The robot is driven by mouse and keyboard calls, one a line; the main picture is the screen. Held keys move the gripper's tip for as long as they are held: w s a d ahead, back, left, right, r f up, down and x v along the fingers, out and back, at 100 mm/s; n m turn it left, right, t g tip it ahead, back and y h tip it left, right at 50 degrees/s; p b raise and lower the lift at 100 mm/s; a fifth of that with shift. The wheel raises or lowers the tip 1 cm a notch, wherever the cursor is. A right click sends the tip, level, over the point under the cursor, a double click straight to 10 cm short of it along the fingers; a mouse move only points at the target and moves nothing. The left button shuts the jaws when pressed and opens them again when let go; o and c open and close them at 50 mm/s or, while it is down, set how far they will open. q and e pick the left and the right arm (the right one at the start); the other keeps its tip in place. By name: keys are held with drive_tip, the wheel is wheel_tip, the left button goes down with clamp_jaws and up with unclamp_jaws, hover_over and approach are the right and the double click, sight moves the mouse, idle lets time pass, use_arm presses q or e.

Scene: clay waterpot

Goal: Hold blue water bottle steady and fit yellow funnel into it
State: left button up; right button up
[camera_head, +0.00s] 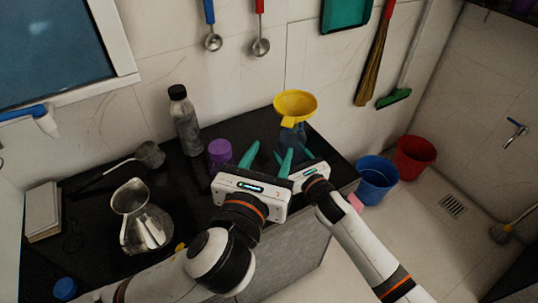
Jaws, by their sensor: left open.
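The yellow funnel (295,104) is upright, with its wide mouth up, at the back right of the dark counter. The blue water bottle (291,137) shows as a dark blue, see-through body directly below it. The funnel appears to be at the bottle's top, but I cannot tell whether its spout is inside the neck. My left gripper (268,159) is open, its teal fingers apart, in front and to the left of the bottle. My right gripper (303,155) is close in front of the bottle. Its fingers are partly hidden, so its grip is unclear.
A purple cup (220,154), a black-capped clear bottle (185,121) and a metal pitcher (143,217) stand on the counter (185,168) to the left. Blue (376,180) and red (415,157) buckets are on the floor beyond its right edge. Ladles hang above.

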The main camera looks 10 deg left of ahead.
idle(0.4)
drive_tip(key=o, duration=1.1)
